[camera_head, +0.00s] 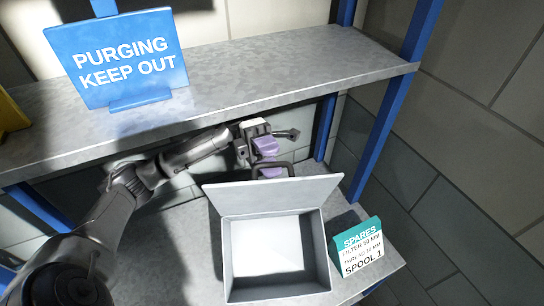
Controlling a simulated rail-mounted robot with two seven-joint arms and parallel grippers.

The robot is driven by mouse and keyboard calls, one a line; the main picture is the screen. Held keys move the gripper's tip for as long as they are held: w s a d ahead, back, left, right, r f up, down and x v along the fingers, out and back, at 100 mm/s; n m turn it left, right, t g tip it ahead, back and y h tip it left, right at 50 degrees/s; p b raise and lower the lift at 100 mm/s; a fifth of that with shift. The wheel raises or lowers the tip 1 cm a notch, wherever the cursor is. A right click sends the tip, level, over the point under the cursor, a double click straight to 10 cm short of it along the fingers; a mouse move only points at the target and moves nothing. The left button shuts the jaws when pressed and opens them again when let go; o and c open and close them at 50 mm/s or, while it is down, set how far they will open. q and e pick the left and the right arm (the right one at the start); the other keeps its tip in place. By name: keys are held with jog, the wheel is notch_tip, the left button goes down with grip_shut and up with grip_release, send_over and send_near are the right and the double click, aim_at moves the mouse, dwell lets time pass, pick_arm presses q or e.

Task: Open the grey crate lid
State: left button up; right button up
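The grey crate (322,253) stands on the lower shelf, and its inside looks pale and empty. Its grey lid (275,196) is raised at the back edge, with a broad face showing above the opening. A dark loop handle (291,167) shows just beyond the lid's top edge. My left gripper (268,160), with purple parts, is behind the lid at this handle. The lid and handle partly hide its fingertips, so I cannot tell whether it is closed or touching. My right gripper is not in view.
A teal and white spares sign (359,251) stands right of the crate. The upper shelf (285,70) overhangs my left arm and carries a blue purging sign (120,60). Blue posts (385,120) bound the rack. The lower shelf left of the crate looks clear.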

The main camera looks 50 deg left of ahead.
pick_arm(q)
jog(key=shift+d+r, duration=0.3)
jog(key=f+b+v, duration=0.2)
jog(key=b+v, duration=0.6)
jog(key=v, duration=0.7)
jog(key=shift+f, duration=0.45)
dwell(0.8)
jog(key=shift+d+f, duration=0.1)
jog(key=shift+f, duration=0.05)
dwell(0.6)
jog(key=shift+w, duration=0.1)
